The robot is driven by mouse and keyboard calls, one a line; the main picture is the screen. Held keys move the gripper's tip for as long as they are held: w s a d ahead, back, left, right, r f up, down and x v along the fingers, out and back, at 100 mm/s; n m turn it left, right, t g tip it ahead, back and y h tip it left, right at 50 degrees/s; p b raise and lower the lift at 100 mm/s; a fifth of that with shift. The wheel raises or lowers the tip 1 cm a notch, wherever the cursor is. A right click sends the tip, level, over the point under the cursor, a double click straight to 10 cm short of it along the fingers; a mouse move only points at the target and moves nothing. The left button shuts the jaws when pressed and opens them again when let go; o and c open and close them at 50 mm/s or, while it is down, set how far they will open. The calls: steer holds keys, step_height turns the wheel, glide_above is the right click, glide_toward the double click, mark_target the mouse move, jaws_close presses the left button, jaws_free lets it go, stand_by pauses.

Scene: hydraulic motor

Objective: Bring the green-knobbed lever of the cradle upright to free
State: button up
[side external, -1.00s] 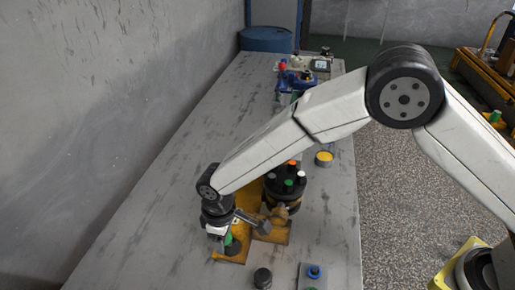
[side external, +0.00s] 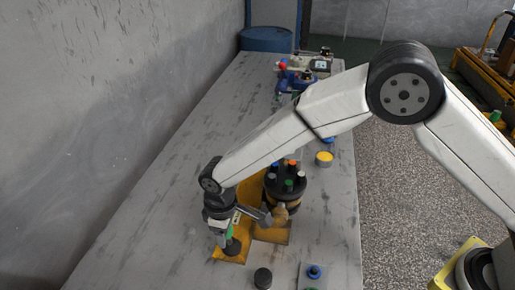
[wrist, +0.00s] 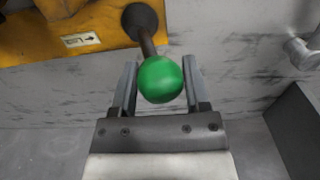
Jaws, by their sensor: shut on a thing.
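The green knob (wrist: 160,80) sits on a short dark lever rod (wrist: 149,46) that rises from a black boot (wrist: 138,20) on the orange cradle (wrist: 60,45). My gripper (wrist: 160,82) has one finger on each side of the knob and is shut on it. In the side view my gripper (side external: 222,238) points down at the near left end of the cradle (side external: 243,258). The knob shows green (side external: 229,231) just above the black boot (side external: 233,247), looking close to upright, though my gripper partly hides it. The black motor (side external: 285,187) with coloured plugs sits on the cradle.
A dark round cap (side external: 263,278) and a plate with a blue knob (side external: 314,272) lie near the front. A yellow-topped cup (side external: 324,158) and a blue device (side external: 297,80) stand farther back. The left of the grey table (side external: 150,200) is clear.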

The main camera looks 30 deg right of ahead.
steer(key=shift+w+d, duration=0.15)
steer(key=shift+w+d+r, duration=0.1)
steer(key=shift+w+d, duration=0.6)
stand_by(0.6)
steer(key=shift+w+d+r, duration=0.1)
steer(key=shift+w+d, duration=0.2)
stand_by(0.5)
steer(key=o, duration=0.8)
steer(key=shift+r, duration=0.2)
steer(key=shift+r, duration=2.8)
